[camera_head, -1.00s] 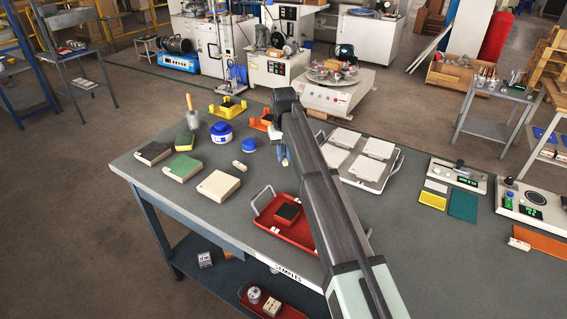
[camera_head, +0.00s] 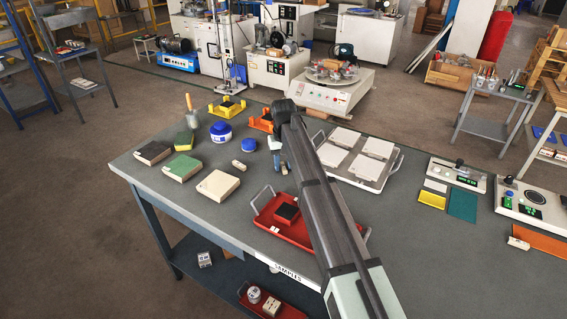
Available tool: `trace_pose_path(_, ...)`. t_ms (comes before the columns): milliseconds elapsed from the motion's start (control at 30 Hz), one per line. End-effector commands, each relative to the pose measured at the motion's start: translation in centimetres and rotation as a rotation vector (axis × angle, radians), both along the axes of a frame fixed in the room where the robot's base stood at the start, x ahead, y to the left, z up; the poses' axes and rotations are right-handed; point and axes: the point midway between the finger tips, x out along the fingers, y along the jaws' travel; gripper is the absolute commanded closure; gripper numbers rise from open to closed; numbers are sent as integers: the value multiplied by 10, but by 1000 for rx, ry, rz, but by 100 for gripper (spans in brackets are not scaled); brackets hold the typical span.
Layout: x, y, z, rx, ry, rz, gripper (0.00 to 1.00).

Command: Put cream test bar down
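My gripper (camera_head: 279,165) points down over the dark grey bench (camera_head: 230,225), between the blue-lidded pots and the tray of pale tiles. Its fingers are small in this view and partly covered by my arm, so I cannot tell whether they are open or shut, or whether a bar is between them. A small cream bar (camera_head: 238,164) lies on the bench to the left of my gripper, apart from it. Another small cream bar (camera_head: 518,243) lies at the far right, by an orange mat. I cannot tell which is the task's cream test bar.
A red tray (camera_head: 283,230) with a black block is in front of my gripper. A tray of pale tiles (camera_head: 391,178) is to its right. A blue pot (camera_head: 249,145), orange holder (camera_head: 263,121) and several blocks, including a cream one (camera_head: 218,184), are to the left.

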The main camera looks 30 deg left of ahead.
Motion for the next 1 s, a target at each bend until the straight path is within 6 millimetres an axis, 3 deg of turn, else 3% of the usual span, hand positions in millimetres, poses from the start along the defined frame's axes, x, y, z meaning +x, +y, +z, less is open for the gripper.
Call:
trace_pose_path(267, 0, 0, 0, 0, 0, 0, 59)
trace_pose_path(433, 0, 0, 11, 1, -1, 0, 59)
trace_pose_path(1000, 1, 1, 106, 1, -1, 0, 59)
